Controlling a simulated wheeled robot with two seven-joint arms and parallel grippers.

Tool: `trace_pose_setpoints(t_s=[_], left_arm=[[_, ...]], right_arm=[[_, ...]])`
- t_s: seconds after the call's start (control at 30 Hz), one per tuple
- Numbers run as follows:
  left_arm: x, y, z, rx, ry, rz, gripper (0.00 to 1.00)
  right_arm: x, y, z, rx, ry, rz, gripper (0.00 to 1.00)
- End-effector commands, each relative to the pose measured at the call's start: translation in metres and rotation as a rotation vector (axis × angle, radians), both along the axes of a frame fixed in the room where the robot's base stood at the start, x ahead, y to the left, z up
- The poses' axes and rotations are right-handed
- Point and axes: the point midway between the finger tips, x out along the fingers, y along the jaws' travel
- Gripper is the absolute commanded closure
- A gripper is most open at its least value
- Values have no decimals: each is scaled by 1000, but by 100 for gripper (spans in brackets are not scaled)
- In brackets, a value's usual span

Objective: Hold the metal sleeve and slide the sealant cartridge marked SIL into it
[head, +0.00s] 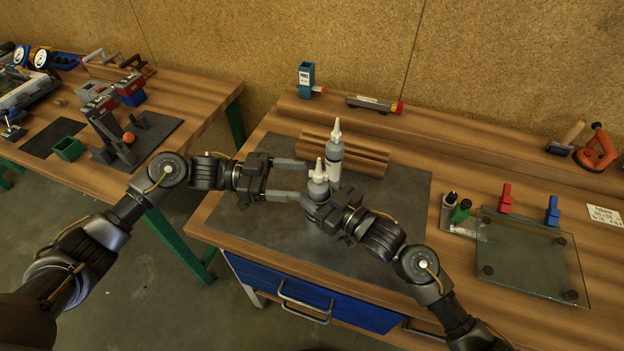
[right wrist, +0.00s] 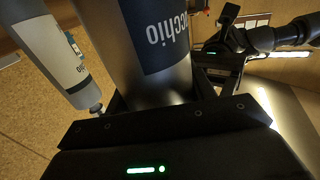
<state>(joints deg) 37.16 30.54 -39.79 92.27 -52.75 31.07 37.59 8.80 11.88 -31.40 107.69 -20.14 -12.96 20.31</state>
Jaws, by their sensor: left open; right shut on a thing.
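A grey cylinder with a pale nozzle (head: 318,187) stands upright near the middle of the dark mat. My right gripper (head: 325,207) is shut on it; in the right wrist view it has a dark blue label ending in "occhio" (right wrist: 165,35). A second grey cartridge with a pale nozzle and label (head: 334,160) stands just behind it. This also shows at the left of the right wrist view (right wrist: 57,60). I cannot read SIL on either one, nor tell a separate metal sleeve. My left gripper (head: 303,180) is open, its fingertips close to the held cylinder's left side.
A ridged wooden block (head: 365,158) lies behind the cartridges. A glass plate (head: 530,255) with red and blue clamps is at the right. A grey bar with a red end (head: 372,104) and a teal holder (head: 306,78) sit on the back ledge. The mat's right side (head: 405,200) is clear.

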Motion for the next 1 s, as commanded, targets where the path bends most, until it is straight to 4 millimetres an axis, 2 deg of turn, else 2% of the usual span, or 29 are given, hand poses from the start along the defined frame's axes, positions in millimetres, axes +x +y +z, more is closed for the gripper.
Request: trace_pose_setpoints(t_s=[0.1, 0.33, 0.5, 0.9, 0.93, 1.0], left_arm=[[3, 26, 1, 1, -1, 4, 32], [6, 56, 3, -3, -4, 6, 32], [6, 62, 4, -5, -5, 5, 32], [6, 62, 4, -5, -6, 6, 32], [6, 62, 4, -5, -6, 6, 32], [6, 61, 4, -5, -6, 6, 32]], right_arm=[[-1, 1, 0, 1, 0, 2, 71], [-1, 1, 0, 1, -1, 3, 71], [-1, 1, 0, 1, -1, 4, 71], [-1, 1, 0, 1, -1, 4, 71], [-1, 1, 0, 1, -1, 4, 42], [-1, 1, 0, 1, -1, 4, 33]])
